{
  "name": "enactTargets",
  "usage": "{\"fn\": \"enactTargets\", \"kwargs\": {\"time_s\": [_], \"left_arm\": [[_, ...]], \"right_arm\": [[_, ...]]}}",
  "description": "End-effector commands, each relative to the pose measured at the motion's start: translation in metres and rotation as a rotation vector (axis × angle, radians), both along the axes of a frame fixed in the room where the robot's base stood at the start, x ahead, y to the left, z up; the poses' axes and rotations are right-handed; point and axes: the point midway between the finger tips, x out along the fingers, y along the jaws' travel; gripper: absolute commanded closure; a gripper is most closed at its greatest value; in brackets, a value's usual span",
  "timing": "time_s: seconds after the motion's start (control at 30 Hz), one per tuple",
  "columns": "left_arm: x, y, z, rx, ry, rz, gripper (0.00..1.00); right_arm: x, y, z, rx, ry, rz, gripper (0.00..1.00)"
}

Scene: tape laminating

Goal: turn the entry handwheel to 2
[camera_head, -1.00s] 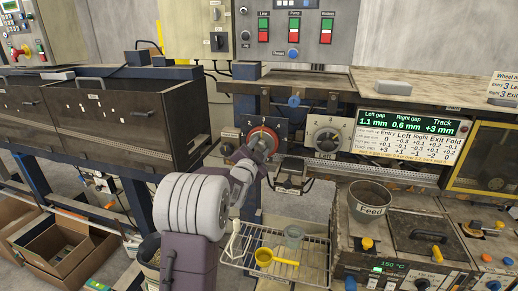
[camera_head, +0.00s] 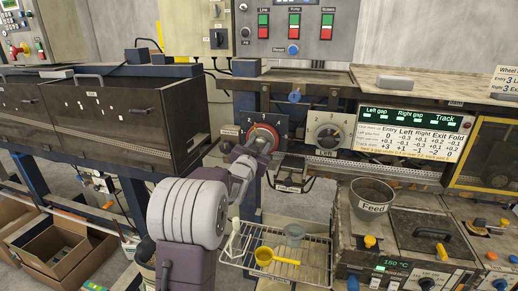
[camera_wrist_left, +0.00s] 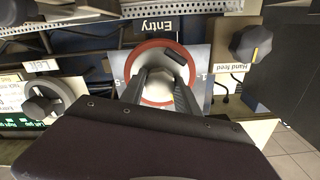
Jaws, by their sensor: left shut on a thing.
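The entry handwheel (camera_head: 266,133) has a red rim and sits on a grey dial plate with numbers around it, in the middle of the head view. In the left wrist view the wheel (camera_wrist_left: 143,52) appears upside down under the label "Entry", with a dark grip on its face. My left gripper (camera_head: 258,146) is in front of the wheel. In the wrist view its two fingers (camera_wrist_left: 162,88) reach onto the wheel's face and are shut on its hub. The fingers and wrist hide part of the dial, and I cannot read the setting. My right gripper is not in view.
A second, grey handwheel (camera_head: 328,136) is just right of the entry wheel. A green display (camera_head: 416,118) shows dashes above a printed table. A dark hand feed knob (camera_wrist_left: 251,43) is close beside the entry wheel. A wire rack (camera_head: 312,262) with a yellow scoop is below.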

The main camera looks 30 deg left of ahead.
Motion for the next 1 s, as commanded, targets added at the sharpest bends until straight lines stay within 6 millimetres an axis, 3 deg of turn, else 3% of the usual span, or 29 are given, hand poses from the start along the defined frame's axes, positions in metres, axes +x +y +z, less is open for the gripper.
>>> {"fn": "enactTargets", "kwargs": {"time_s": [0.4, 0.97, 1.0], "left_arm": [[-0.0001, -0.0003, -0.0022, -0.180, -0.038, 0.001, 1.00], [-0.0002, -0.0002, -0.0025, -0.207, -0.043, 0.001, 1.00], [-0.0002, -0.0002, -0.0025, -0.207, -0.043, 0.001, 0.51]], "right_arm": [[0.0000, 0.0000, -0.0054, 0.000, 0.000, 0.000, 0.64], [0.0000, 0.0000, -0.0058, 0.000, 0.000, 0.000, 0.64], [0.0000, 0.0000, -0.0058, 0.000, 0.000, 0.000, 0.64]]}}
